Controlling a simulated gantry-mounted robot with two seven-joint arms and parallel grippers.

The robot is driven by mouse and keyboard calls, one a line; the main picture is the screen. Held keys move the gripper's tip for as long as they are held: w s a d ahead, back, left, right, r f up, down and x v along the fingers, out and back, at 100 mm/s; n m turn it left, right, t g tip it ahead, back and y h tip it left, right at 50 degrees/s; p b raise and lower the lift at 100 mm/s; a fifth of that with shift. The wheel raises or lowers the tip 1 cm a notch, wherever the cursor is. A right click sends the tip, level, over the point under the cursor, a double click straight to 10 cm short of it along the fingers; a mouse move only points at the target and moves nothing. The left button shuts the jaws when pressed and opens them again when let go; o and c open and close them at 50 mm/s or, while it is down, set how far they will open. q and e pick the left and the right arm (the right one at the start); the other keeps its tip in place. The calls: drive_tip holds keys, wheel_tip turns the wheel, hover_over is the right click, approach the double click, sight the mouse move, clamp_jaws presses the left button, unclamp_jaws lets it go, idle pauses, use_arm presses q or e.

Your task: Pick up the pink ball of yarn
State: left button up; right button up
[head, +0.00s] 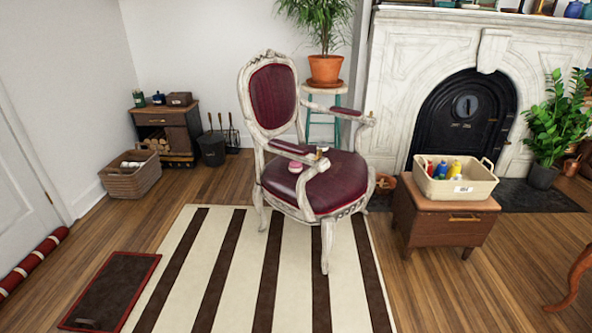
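A small pink round thing (295,167), which looks like the ball of yarn, rests on the dark red seat of the armchair (330,185). It sits toward the seat's left side, close to the near armrest. A small pale item (322,149) lies farther back on the seat, partly behind the armrest. Neither of my grippers shows in the head view.
The chair stands on a striped rug (205,270). A wooden side table (440,217) at right holds a cream basket (452,187) with bottles. A wicker basket (132,180) and a dark mat (112,290) are at left. The rug before the chair is clear.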

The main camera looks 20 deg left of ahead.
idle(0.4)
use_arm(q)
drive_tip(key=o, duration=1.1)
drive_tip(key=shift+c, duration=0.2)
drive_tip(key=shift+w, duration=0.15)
